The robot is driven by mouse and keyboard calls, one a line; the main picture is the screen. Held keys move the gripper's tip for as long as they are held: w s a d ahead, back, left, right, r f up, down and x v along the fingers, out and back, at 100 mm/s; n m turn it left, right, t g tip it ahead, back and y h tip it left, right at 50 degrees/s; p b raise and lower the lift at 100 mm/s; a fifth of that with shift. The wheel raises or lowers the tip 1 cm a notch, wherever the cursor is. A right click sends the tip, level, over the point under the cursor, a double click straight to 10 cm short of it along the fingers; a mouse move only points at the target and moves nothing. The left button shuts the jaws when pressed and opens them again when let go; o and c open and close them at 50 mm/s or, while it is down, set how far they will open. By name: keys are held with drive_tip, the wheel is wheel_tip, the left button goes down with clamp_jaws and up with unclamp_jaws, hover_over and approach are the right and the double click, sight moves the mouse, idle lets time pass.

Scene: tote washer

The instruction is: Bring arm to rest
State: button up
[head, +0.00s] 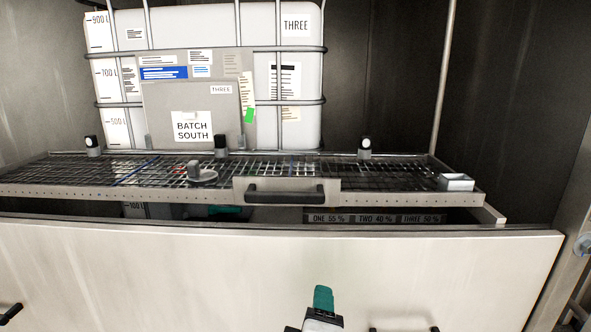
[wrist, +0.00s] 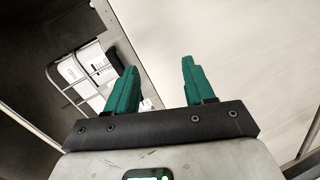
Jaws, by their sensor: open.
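My gripper (wrist: 156,92) shows in the wrist view with its two green fingers apart and nothing between them. In the head view one green fingertip of my gripper (head: 323,298) shows at the bottom centre, in front of the pale metal front panel (head: 200,270). I cannot tell from the picture how far it is from the panel. The rest of my arm is mostly out of view.
A white tank (head: 215,30) in a metal cage stands behind a wire grate (head: 130,172). The grate has a black handle (head: 285,194) at its front. A small white tray (head: 455,182) sits at its right end. Another black handle (head: 10,313) is at lower left.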

drive_tip(key=s+d+f+m+g, duration=0.4)
drive_tip(key=s+d+f, duration=0.2)
drive_tip(key=d+f, duration=0.3)
drive_tip(key=s+d+f+m+g, duration=0.4)
drive_tip(key=s+d+f, duration=0.3)
drive_tip(key=f, duration=0.5)
drive_tip(key=s+d+f+m+g, duration=0.3)
drive_tip(key=s+d+f, duration=0.1)
drive_tip(key=s, duration=0.4)
drive_tip(key=s+d+f+m+g+y, duration=0.1)
drive_tip(key=s+d+f+m+g, duration=0.1)
drive_tip(key=s, duration=0.7)
wheel_tip(320, 180, down, 3)
drive_tip(key=shift+s+d+r+m+g+y, duration=0.2)
drive_tip(key=shift+d+m+g+y, duration=0.15)
drive_tip(key=shift+d+m, duration=0.55)
